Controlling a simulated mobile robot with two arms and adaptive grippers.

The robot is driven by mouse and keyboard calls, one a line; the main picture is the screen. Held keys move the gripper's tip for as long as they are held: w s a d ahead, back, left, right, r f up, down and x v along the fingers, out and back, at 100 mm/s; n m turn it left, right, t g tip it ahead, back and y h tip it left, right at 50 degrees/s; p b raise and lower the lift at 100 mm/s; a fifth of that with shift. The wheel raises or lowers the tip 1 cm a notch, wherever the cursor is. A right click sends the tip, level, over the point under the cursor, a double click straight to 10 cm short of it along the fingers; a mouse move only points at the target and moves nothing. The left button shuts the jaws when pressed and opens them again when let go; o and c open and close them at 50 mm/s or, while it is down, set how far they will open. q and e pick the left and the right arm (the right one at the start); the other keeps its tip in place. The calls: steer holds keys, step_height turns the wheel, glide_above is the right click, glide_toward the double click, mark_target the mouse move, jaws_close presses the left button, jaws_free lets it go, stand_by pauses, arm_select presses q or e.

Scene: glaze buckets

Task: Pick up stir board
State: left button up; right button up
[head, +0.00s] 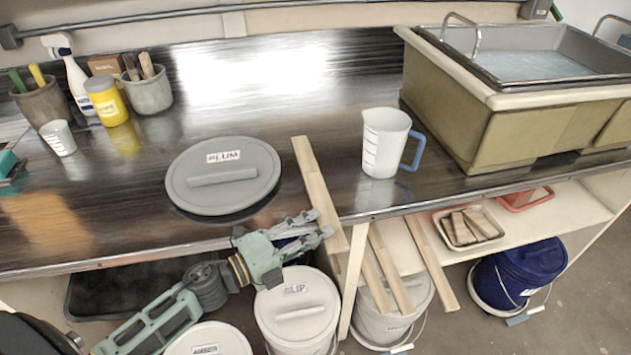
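A long pale wooden stir board (312,180) lies on the dark metal counter, right of the grey PLUM lid. Its near end sticks out past the counter's front edge. My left gripper (326,222) reaches in from the lower left, at the left side of that overhanging end. Its two fingers are apart, with a gap between them. The fingertips overlap the board's left edge in the picture; I cannot tell whether they touch it. My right gripper is not in view.
The PLUM lid (222,175) and a white jug (384,142) flank the board. A sink (500,110) stands at right. Below are the SLIP bucket (297,305), other wooden boards (432,262), a tray of wooden blocks (468,228) and a blue bucket (520,272).

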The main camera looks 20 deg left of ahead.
arm_select(q)
steer(key=shift+p+x, duration=0.3)
steer(key=shift+x, duration=1.45)
jaws_close()
steer(key=shift+r, duration=0.1)
